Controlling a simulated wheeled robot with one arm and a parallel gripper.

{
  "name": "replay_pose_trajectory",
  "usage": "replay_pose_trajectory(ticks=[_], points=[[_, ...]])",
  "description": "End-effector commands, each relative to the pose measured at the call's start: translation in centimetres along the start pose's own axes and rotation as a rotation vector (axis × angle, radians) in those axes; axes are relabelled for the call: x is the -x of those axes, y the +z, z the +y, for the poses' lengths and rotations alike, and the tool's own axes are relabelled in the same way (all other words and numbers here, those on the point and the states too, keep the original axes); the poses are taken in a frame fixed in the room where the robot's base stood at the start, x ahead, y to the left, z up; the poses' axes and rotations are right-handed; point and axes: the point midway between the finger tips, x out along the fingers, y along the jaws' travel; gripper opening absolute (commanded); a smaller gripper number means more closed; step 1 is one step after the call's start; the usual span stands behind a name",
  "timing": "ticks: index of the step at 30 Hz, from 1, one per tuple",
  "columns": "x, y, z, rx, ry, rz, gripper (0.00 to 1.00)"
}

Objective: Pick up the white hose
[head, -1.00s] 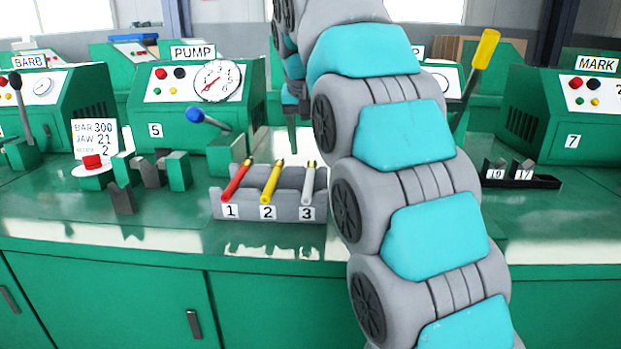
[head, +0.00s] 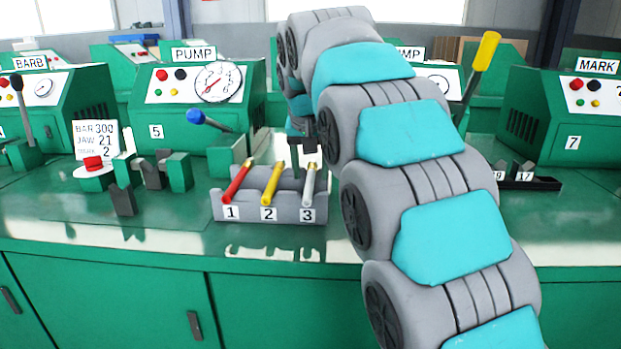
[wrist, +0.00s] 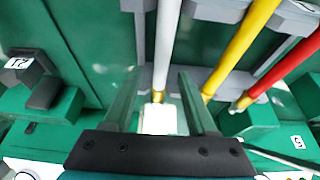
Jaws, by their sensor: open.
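The white hose (head: 308,187) lies tilted in slot 3 of a grey rack (head: 285,214), its brass end up and at the back. In the wrist view the white hose (wrist: 166,42) runs between the two fingers of my gripper (wrist: 158,78), which is open. The brass end shows between the fingers; I cannot tell whether either finger touches it. In the head view my gripper (head: 296,153) is just behind and above the hose's upper end, partly hidden by my arm. The yellow hose (head: 271,184) and red hose (head: 236,183) lie in slots 2 and 1.
A pump machine (head: 193,105) with a blue-knobbed lever (head: 208,121) stands behind the rack. Green and grey blocks and a red button (head: 93,162) are at left. A black tray (head: 530,182) is at right. The counter in front of the rack is clear.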

Motion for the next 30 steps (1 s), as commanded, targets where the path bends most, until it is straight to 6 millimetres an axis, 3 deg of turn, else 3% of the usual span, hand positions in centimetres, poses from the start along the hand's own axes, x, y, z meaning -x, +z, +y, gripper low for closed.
replay_pose_trajectory(ticks=[30], points=[[-0.80, 0.15, -0.05, 0.001, -0.001, 0.003, 0.57]])
